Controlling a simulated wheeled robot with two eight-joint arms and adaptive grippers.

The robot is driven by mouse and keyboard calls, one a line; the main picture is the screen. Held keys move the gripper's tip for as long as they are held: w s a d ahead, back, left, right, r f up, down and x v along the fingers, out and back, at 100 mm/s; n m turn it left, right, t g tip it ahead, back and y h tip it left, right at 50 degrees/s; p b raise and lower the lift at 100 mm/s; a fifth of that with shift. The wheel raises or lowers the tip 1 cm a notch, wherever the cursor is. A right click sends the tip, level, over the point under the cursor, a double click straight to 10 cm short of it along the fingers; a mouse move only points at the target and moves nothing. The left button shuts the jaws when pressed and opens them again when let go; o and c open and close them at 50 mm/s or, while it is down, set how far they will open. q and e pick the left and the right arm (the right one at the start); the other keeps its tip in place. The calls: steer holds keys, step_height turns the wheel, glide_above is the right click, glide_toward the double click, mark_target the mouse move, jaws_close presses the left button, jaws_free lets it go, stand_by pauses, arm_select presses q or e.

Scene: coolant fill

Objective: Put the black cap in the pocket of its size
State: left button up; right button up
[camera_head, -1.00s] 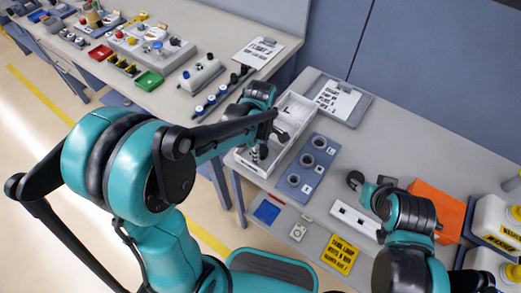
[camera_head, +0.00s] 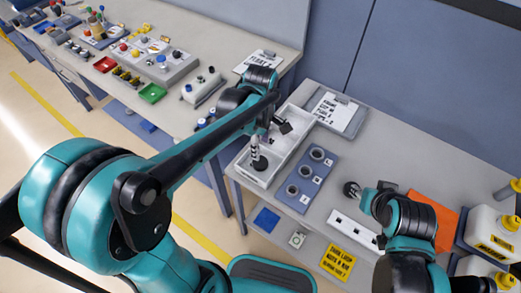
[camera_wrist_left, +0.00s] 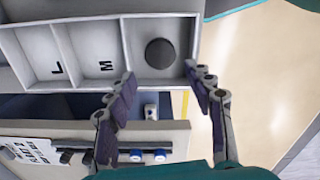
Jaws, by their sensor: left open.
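The black cap (camera_wrist_left: 160,52) lies flat in the end compartment of the white tray (camera_wrist_left: 83,76) in the left wrist view. The other two compartments carry the letters L and M and look empty; no letter shows in the cap's compartment. In the head view, the cap (camera_head: 259,164) is in the tray's near end. My left gripper (camera_wrist_left: 160,92) is open and empty, its fingers apart and clear of the cap; in the head view it hangs above the tray (camera_head: 268,183). My right gripper (camera_head: 382,188) is over the table to the right; its fingers are unclear.
A blue-grey block (camera_head: 298,202) with three round holes stands right of the tray. A clipboard (camera_head: 336,112) lies behind it. A dark round item (camera_head: 352,188), a white strip (camera_head: 353,229), an orange panel (camera_head: 432,212) and white jugs (camera_head: 492,232) are further right.

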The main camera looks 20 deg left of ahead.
arm_select(q)
steer(key=s+a+r+m+t, duration=0.2)
steer(key=s+m, duration=0.3)
steer(key=m, duration=0.3)
steer(key=s+a+r+m+t, duration=0.2)
steer(key=s+m+t, duration=0.3)
steer(key=m, duration=0.3)
steer(key=shift+s+a+r, duration=0.15)
steer(key=shift+a+r, duration=0.15)
steer(key=shift+a, duration=0.1)
